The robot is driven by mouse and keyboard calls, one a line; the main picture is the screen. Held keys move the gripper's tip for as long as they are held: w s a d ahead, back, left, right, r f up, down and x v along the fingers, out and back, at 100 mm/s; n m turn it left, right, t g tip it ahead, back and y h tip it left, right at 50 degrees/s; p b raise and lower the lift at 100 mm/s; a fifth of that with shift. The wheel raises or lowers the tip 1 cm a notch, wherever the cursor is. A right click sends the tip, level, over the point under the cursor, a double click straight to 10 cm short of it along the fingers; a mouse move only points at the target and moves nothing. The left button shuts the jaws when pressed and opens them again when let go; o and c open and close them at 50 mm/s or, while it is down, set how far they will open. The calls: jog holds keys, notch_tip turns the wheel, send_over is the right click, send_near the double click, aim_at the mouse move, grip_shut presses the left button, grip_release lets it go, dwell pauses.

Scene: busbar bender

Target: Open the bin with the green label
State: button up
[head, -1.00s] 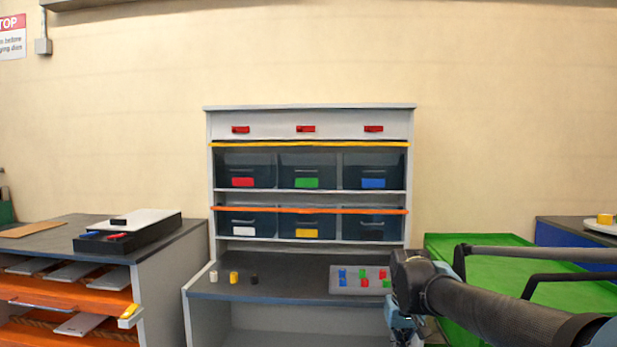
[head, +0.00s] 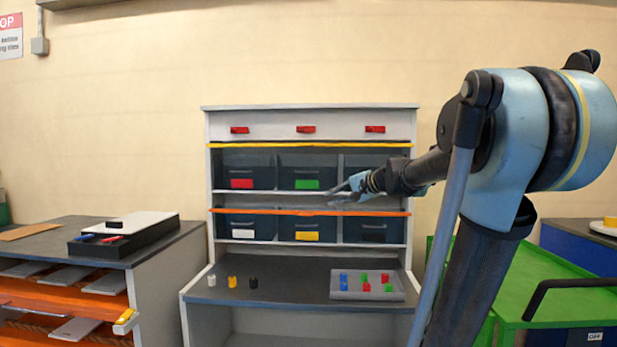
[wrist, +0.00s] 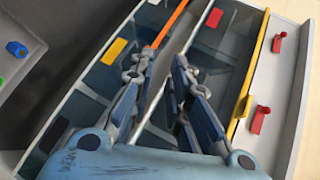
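The bin with the green label (head: 300,172) is the dark middle bin of the upper row in the head view, sitting back in its shelf. Its green label (head: 307,184) is low on the front. My gripper (head: 335,195) is in front of the shelf, just right of that label and near the gap between the two rows. In the wrist view my gripper (wrist: 162,60) has its fingers apart with nothing between them. The green label does not show in the wrist view; the gripper covers that area.
Beside it are a red-label bin (head: 243,168) and a right bin that my arm partly covers. An orange strip (head: 265,211) and a yellow strip (head: 280,144) cross the shelf. A grey tray (head: 340,296) and small cylinders stand on the bench. A green table (head: 560,285) is at right.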

jog(key=w+r+m+t+y, duration=0.1)
jog(key=w+r+m+t, duration=0.2)
jog(key=w+r, duration=0.65)
jog(key=f+x, duration=0.1)
jog(key=x, duration=1.6)
jog(key=shift+d+f, duration=0.2)
grip_shut()
